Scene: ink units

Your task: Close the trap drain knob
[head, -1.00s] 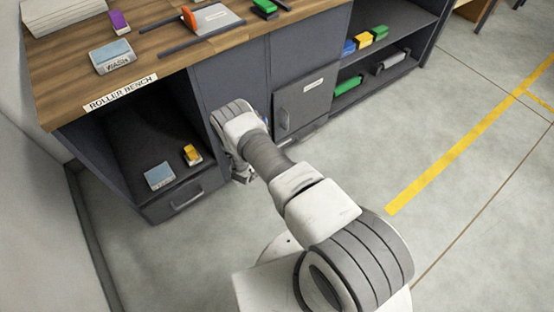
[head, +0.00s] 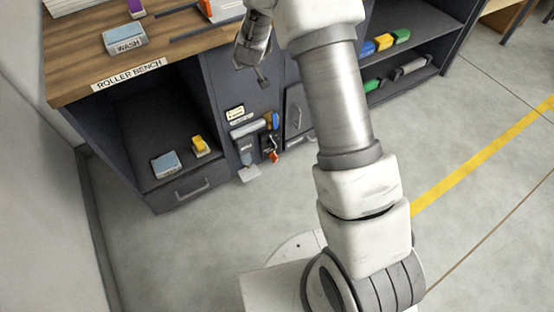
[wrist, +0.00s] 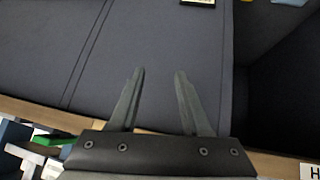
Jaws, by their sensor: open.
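A fixture panel on the front of the bench carries a blue knob (head: 275,120), a grey cylinder (head: 248,129) and a small red-orange part (head: 274,156). I cannot tell which of these is the trap drain knob, as its lettering is too small to read. My gripper (head: 263,80) hangs in front of the dark bench front, above this fixture and apart from it. In the wrist view my gripper (wrist: 160,74) is open with nothing between its fingers, facing a plain dark panel. A pale label (wrist: 198,2) shows at that view's top edge.
The wooden benchtop (head: 75,62) holds a WASH block (head: 124,39). An open shelf at left holds a blue-grey block (head: 166,164) and a yellow one (head: 199,145). A cabinet door (head: 297,108) is right of the fixture. The floor in front is clear.

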